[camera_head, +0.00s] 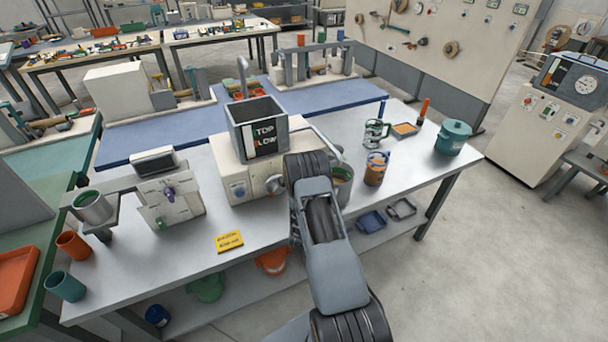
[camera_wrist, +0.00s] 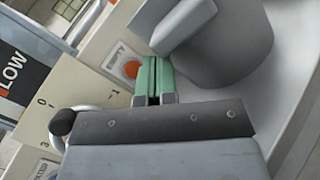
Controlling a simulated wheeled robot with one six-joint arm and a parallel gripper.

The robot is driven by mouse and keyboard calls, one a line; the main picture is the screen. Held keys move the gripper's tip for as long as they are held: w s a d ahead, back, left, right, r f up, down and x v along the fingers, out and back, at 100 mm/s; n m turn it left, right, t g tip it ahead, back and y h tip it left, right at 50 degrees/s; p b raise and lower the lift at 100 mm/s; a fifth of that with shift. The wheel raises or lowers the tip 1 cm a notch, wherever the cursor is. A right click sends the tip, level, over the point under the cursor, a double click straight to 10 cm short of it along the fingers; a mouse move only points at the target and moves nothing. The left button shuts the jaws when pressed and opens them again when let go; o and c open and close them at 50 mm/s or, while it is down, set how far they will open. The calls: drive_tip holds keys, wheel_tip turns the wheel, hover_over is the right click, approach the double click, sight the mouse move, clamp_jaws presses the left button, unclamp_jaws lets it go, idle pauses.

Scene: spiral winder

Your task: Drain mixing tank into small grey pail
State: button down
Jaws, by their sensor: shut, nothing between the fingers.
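A grey square open tank (camera_head: 258,127) with a dark lettered front stands on a cream machine body (camera_head: 237,180) in the head view; it seems to be the mixing tank. Its lettered panel (camera_wrist: 12,70) shows at the wrist view's left edge. A grey pail-like vessel (camera_head: 343,181) stands right of the machine, partly behind my arm. My gripper (camera_wrist: 153,98) has green fingers, shut and empty, close to the machine's front panel. A large grey rounded body (camera_wrist: 235,45) with a blocky projection (camera_wrist: 182,28) is beside the fingertips; contact is unclear. In the head view my arm hides the fingertips.
The panel has an orange round button (camera_wrist: 132,69) and a black-tipped metal handle (camera_wrist: 62,122). A brown-banded container (camera_head: 376,170), a teal lidded pot (camera_head: 453,138) and a glass jug (camera_head: 376,134) stand to the right. A yellow sign (camera_head: 229,241) lies at the front. The bench is clear around it.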

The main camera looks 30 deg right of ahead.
drive_tip(key=shift+w, duration=0.1)
idle(0.3)
drive_tip(key=w, duration=0.2)
drive_tip(key=w+b, duration=0.1)
drive_tip(key=w, duration=0.1)
drive_tip(key=w+d+b, duration=0.1)
drive_tip(key=w, duration=0.2)
drive_tip(key=shift+f, duration=0.15)
drive_tip(key=shift+w+d+r+b, duration=0.1)
drive_tip(key=shift+w+r+b, duration=0.1)
drive_tip(key=shift+w+b, duration=0.5)
drive_tip(key=shift+w+f+b, duration=0.1)
drive_tip(key=shift+w+b, duration=0.25)
drive_tip(key=shift+b, duration=0.1)
idle(1.3)
